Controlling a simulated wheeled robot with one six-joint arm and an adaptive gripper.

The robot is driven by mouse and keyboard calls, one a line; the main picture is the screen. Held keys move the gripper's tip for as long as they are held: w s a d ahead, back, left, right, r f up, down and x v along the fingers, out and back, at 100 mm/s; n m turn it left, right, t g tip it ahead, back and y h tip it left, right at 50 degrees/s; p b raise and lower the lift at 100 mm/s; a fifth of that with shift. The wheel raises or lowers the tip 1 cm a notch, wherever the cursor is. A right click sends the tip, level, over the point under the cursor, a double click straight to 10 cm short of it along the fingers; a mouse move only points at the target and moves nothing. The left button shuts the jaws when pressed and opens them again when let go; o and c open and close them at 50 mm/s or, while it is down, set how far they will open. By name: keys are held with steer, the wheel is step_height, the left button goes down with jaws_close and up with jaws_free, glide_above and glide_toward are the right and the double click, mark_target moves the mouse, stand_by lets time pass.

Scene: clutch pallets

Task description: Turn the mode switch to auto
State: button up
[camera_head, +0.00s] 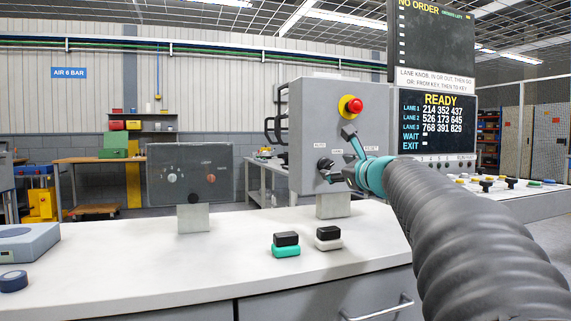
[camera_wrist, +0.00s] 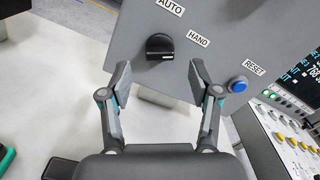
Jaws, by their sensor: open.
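The mode switch is a black knob (camera_wrist: 160,46) on the grey control box (camera_head: 303,110), with an AUTO label above it and a HAND label to its right in the wrist view. Its grip bar lies roughly crosswise there, with a pale mark low on its right half; which label it points to is hard to tell. The knob also shows in the head view (camera_head: 325,164). My gripper (camera_wrist: 160,72) is open and empty, its fingertips just short of the knob, one to either side. Both fingers appear clear of it.
A blue RESET button (camera_wrist: 237,84) sits right of my gripper. A red emergency button (camera_head: 354,106) is higher on the box. A second panel (camera_head: 190,172) stands left. Small black-topped blocks, one teal-based (camera_head: 286,250) and one white-based (camera_head: 328,244), lie on the white counter (camera_head: 130,265).

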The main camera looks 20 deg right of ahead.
mark_target(329, 164)
steer(key=shift+w+a+p, duration=0.1)
steer(key=shift+w+p, duration=0.2)
steer(key=shift+w, duration=2.2)
steer(key=shift+s+r, duration=0.1)
steer(key=c, duration=1.1)
